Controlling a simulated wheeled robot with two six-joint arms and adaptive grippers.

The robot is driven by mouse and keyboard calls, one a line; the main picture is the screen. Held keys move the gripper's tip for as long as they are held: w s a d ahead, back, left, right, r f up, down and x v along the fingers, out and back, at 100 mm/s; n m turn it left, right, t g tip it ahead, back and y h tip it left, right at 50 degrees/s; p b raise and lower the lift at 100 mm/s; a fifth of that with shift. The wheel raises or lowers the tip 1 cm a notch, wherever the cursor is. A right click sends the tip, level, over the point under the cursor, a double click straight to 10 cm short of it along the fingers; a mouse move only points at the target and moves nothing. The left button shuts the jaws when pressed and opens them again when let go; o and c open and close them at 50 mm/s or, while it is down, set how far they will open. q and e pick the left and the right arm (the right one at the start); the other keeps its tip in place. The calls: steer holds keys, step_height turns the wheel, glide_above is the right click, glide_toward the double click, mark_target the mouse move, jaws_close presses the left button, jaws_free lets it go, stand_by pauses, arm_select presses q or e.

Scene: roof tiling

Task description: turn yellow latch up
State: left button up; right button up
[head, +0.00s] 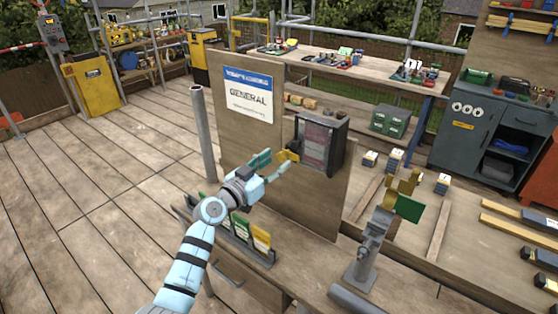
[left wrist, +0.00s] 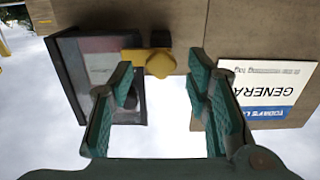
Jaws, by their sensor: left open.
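The yellow latch (head: 289,156) is on the wooden board, at the left edge of a dark box (head: 322,143) with a clear front. In the left wrist view the latch (left wrist: 160,63) has a rounded knob and a short bar that lies sideways over the box's edge. My left gripper (head: 273,164) is open in front of the board. In the left wrist view its green fingers (left wrist: 161,82) stand on either side of the knob, with a gap on each side. I cannot tell how far the fingertips are from the board. My right gripper is not in view.
A white and blue "GENERAL" sign (head: 248,96) is on the board left of the box. A rack of coloured cards (head: 240,232) is below my left arm. A grey stand with a brass top and green plate (head: 372,240) is at right. A grey post (head: 203,135) stands left.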

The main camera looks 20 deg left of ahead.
mark_target(288, 157)
arm_select(q)
steer(key=shift+x, duration=1.2)
steer(key=shift+c, duration=0.6)
jaws_close()
